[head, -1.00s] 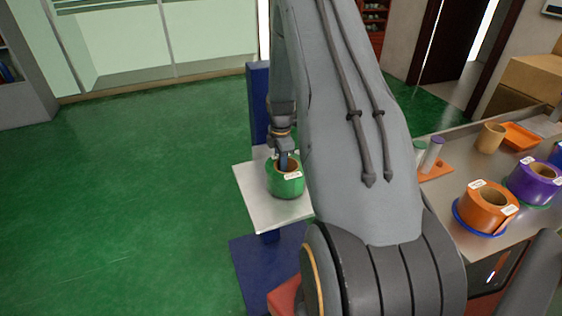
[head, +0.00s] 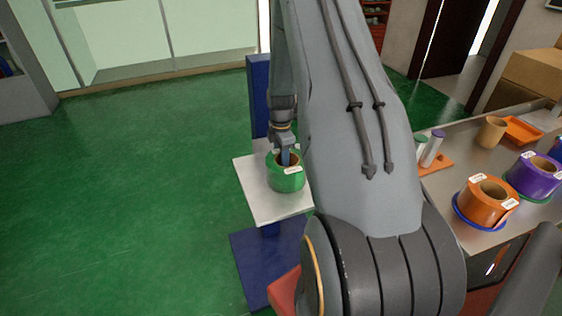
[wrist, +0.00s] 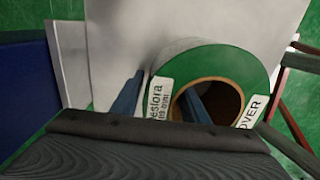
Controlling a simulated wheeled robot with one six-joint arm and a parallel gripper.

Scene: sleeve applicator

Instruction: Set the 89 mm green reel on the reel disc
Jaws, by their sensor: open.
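The green reel (head: 287,178) sits upright on a white square plate (head: 258,196) of a blue stand, its core hole facing up. It also shows in the wrist view (wrist: 235,66), with white labels on its top face. My gripper (head: 284,158) is open, pointing down at the reel. In the wrist view my gripper (wrist: 160,102) has one finger inside the core hole and the other outside the wall, with the reel's wall between them. I cannot make out a disc under the green reel.
On the metal bench at right, an orange reel (head: 485,205) sits on a blue disc (head: 458,218) and a purple reel (head: 534,176) on a green disc. A tan core (head: 490,132) and orange tray (head: 522,131) are behind. The floor left of the stand is clear.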

